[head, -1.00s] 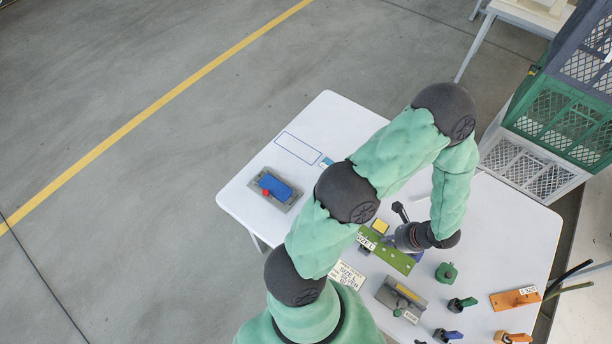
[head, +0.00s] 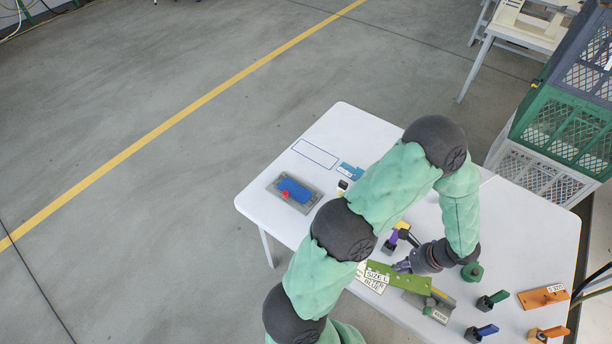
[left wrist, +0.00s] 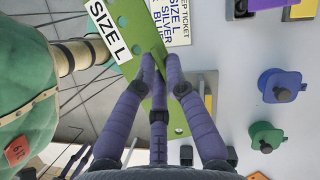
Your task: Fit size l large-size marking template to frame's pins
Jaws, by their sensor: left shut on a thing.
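The size L template is a green plate (head: 408,282) with a white "SIZE L" label at its left end. My left gripper (head: 402,266) is shut on its edge. In the left wrist view the purple fingers (left wrist: 155,62) meet on the green plate (left wrist: 134,22), and its label (left wrist: 104,32) shows at upper left. The plate appears raised, overlapping a paper ticket (head: 372,286) and a grey block (head: 436,306). A grey fixture (head: 274,186) with a blue top and a red knob stands at the table's left. I cannot make out the frame's pins. My right gripper is not in view.
A blue outlined rectangle (head: 316,153) on the table is empty. Several small coloured tools, including a green one (head: 472,273), and an orange plate (head: 543,296) lie at right. Stacked crates (head: 560,125) stand beyond the right edge.

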